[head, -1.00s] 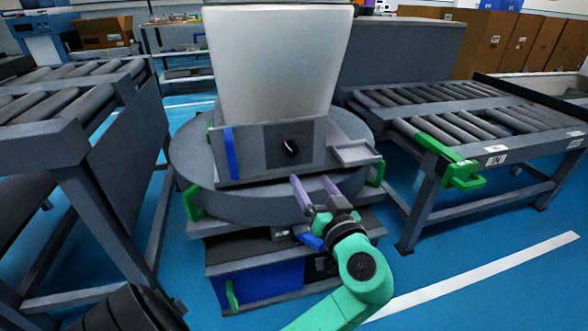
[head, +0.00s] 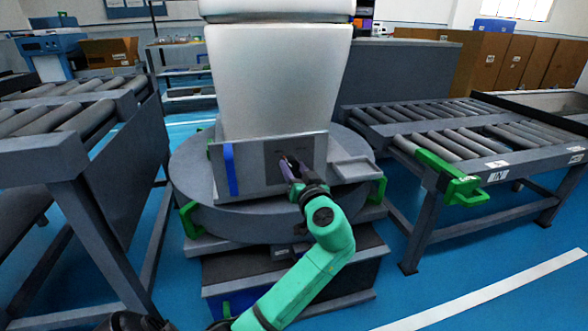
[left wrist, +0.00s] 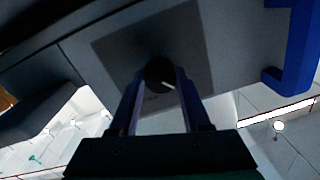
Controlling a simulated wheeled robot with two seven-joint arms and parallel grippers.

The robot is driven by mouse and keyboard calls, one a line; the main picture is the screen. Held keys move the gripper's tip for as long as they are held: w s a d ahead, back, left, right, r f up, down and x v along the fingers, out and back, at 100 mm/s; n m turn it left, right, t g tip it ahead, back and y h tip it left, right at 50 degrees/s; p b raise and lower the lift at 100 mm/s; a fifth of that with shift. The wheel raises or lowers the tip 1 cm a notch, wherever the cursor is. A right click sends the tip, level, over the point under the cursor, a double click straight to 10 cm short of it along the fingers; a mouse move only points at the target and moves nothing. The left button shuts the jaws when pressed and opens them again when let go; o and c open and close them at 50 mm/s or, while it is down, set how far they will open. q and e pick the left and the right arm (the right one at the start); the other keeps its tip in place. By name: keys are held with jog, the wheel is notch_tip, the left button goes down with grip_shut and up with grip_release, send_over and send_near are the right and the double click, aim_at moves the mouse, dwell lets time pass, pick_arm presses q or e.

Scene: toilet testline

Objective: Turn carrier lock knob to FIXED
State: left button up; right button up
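The carrier lock knob (left wrist: 160,75) is a round dark knob with a white pointer line, on a grey square panel (left wrist: 105,50). In the left wrist view the pointer slants toward lower right. In the head view the panel (head: 313,150) sits on the front of the grey carrier (head: 258,179), and the knob is mostly hidden by my fingers. My left gripper (head: 292,167) reaches the panel. In the left wrist view the fingers (left wrist: 160,88) flank the knob closely, with no clear gap on either side. Lettering near the knob is unreadable. My right gripper is out of view.
A white toilet part (head: 280,80) stands on the carrier above the panel. A blue handle (head: 231,169) is left of the panel, and a small tray (head: 353,168) right. Roller conveyors stand left (head: 75,112) and right (head: 455,140). Green brackets (head: 448,180) stick out nearby.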

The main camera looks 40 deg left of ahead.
pick_arm(q)
grip_shut()
